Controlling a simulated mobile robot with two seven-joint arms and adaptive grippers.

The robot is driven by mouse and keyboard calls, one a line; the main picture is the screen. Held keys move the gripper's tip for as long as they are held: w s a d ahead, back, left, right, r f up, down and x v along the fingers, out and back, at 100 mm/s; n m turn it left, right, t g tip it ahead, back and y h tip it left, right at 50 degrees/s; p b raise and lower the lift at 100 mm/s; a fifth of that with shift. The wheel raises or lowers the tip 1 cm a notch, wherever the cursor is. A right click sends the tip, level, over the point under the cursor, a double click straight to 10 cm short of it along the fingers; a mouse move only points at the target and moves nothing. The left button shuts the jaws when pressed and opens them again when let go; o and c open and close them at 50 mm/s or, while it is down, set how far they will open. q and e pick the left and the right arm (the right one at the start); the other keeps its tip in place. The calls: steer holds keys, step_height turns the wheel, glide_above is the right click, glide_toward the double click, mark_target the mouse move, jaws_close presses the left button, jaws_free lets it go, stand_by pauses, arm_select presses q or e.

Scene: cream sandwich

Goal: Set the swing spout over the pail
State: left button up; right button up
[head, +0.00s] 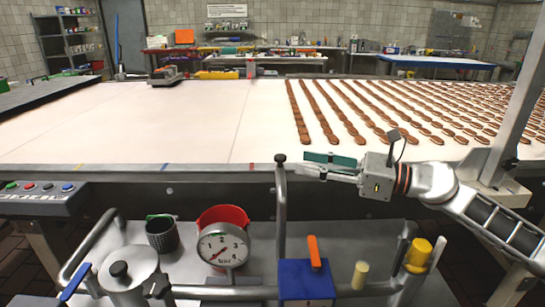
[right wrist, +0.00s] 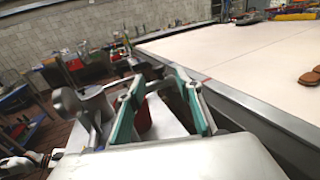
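The red pail (head: 235,214) stands on the grey cart, partly hidden behind a round dial gauge. A grey upright pipe with a black knob on top (head: 281,215) stands right of the pail. It looks like part of the swing spout, but I cannot make out its outlet. My right gripper (head: 303,166) is just right of the knob, fingers pointing left; contact cannot be told. In the right wrist view its teal fingers (right wrist: 160,100) are apart, with nothing visibly gripped. Part of something red (right wrist: 143,115), probably the pail, shows between them. My left gripper is out of view.
The gauge (head: 222,248), a dark mesh cup (head: 162,235), a lidded metal pot (head: 130,272), a blue box with an orange lever (head: 307,280) and a yellow-capped post (head: 418,255) crowd the cart. Behind runs a white conveyor (head: 180,120) with rows of biscuits at right.

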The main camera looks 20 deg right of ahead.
mark_target(280, 155)
steer(key=x, duration=0.2)
steer(key=p+x, duration=0.1)
steer(key=x, duration=0.3)
steer(key=shift+a+r+p, duration=0.25)
steer(key=shift+r+p, duration=0.05)
steer(key=shift+r, duration=0.05)
steer(key=shift+w+a+f, duration=0.2)
steer(key=shift+w+a, duration=0.2)
steer(key=shift+a, duration=0.05)
jaws_close()
